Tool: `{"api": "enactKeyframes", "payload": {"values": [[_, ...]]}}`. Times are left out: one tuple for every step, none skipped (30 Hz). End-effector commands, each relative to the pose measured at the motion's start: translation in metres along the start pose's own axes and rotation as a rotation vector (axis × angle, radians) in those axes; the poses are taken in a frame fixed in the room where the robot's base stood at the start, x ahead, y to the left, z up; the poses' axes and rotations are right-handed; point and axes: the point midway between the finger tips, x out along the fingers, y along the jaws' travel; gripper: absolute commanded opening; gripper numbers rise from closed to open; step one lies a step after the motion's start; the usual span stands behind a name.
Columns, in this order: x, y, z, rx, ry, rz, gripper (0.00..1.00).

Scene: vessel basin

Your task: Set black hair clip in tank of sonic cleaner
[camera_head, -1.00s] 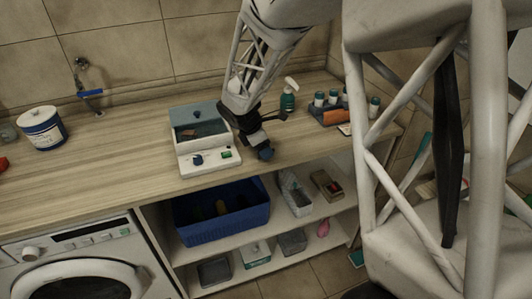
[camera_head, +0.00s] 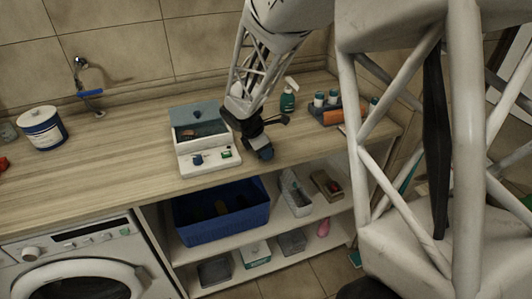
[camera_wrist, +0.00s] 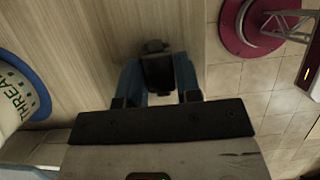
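The sonic cleaner (camera_head: 207,160) is a white box on the counter with knobs and a green switch on its front. Its bluish lid stands raised at the back, and its tank (camera_head: 203,133) is open on top. My gripper (camera_head: 262,150) is just right of the cleaner, near the counter's front edge. In the wrist view, my gripper (camera_wrist: 158,78) has blue fingers on both sides of a dark piece, which looks like the black hair clip (camera_wrist: 157,72). It fills the gap between the fingers. The clip is not clearly visible in the head view.
A spray bottle (camera_head: 288,98) and a rack of bottles (camera_head: 326,112) stand right of my gripper. A white tub (camera_head: 42,130) stands far left. A blue bin (camera_head: 222,222) sits on the shelf below. The counter left of the cleaner is clear.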

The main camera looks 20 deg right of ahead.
Motion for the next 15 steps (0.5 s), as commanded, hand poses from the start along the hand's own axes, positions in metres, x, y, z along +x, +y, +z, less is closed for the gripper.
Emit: {"api": "enactKeyframes", "payload": {"values": [[0.0, 0.0, 0.0, 0.0, 0.0, 0.0, 0.22], [0.0, 0.0, 0.0, 0.0, 0.0, 0.0, 0.17], [0.0, 0.0, 0.0, 0.0, 0.0, 0.0, 0.11], [-0.0001, 0.0, 0.0, 0.0, 0.0, 0.0, 0.09], [-0.0001, 0.0, 0.0, 0.0, 0.0, 0.0, 0.05], [-0.0001, 0.0, 0.0, 0.0, 0.0, 0.0, 0.05], [-0.0001, 0.0, 0.0, 0.0, 0.0, 0.0, 0.05], [0.0, 0.0, 0.0, 0.0, 0.0, 0.0, 0.05], [-0.0001, 0.0, 0.0, 0.0, 0.0, 0.0, 0.05], [-0.0001, 0.0, 0.0, 0.0, 0.0, 0.0, 0.05], [-0.0003, 0.0, 0.0001, 0.0, 0.0, 0.0, 0.05], [-0.0007, 0.0001, 0.0003, 0.0, 0.0, 0.0, 0.05], [-0.0012, 0.0001, 0.0005, 0.0, 0.0, 0.0, 0.05], [-0.0018, 0.0001, 0.0008, 0.0, 0.0, 0.0, 0.05], [-0.0029, 0.0001, 0.0013, 0.0, 0.0, 0.0, 0.05]]}}
